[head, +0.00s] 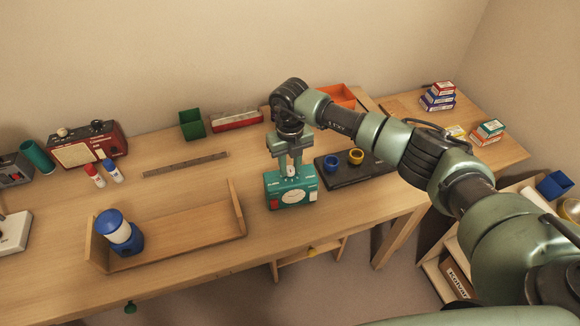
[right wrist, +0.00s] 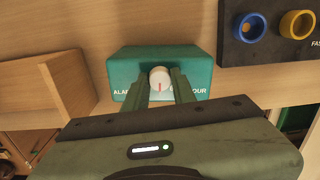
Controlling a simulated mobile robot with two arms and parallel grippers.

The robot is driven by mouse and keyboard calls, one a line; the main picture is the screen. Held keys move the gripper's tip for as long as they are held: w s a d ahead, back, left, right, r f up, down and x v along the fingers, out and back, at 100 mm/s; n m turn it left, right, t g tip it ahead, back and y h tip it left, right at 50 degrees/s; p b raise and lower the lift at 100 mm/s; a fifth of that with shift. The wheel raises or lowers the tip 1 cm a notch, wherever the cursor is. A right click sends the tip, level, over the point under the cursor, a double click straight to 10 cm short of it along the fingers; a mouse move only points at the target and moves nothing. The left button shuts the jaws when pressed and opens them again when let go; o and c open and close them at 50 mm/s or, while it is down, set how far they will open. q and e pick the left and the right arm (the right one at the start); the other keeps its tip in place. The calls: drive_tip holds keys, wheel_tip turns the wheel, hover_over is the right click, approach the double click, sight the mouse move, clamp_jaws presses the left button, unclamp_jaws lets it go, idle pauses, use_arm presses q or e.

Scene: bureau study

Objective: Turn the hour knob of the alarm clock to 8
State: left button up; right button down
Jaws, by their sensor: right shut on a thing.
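The teal alarm clock (head: 279,195) stands on the desk near its front edge, with a pale dial on its face. In the right wrist view its top (right wrist: 194,60) carries lettering, partly hidden, that reads "ALA..." at left and "...OUR" at right. A white knob (right wrist: 160,78) with a red pointer mark stands between the fingertips. My right gripper (head: 291,170) reaches down from above onto the clock; its fingers (right wrist: 163,88) are shut on the knob. The numbers around the knob are hidden or too small to read. My left gripper is not in view.
A black board (head: 375,175) with a blue and a yellow ring lies right of the clock. A wooden tray (head: 185,240) with a blue-and-white jar stands left. A ruler (head: 186,164), a green bin (head: 192,124) and a red radio (head: 88,145) lie farther back.

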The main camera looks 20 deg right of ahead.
sight(290, 169)
drive_tip(key=m, duration=0.3)
drive_tip(key=shift+m, duration=2.1)
drive_tip(key=c, duration=1.1)
unclamp_jaws()
drive_tip(key=shift+c, duration=0.2)
drive_tip(key=shift+r, duration=0.15)
drive_tip(key=shift+r+b, duration=0.35)
wheel_tip(290, 169, up, 7)
drive_tip(key=shift+f+b, duration=0.1)
drive_tip(key=shift+b, duration=0.65)
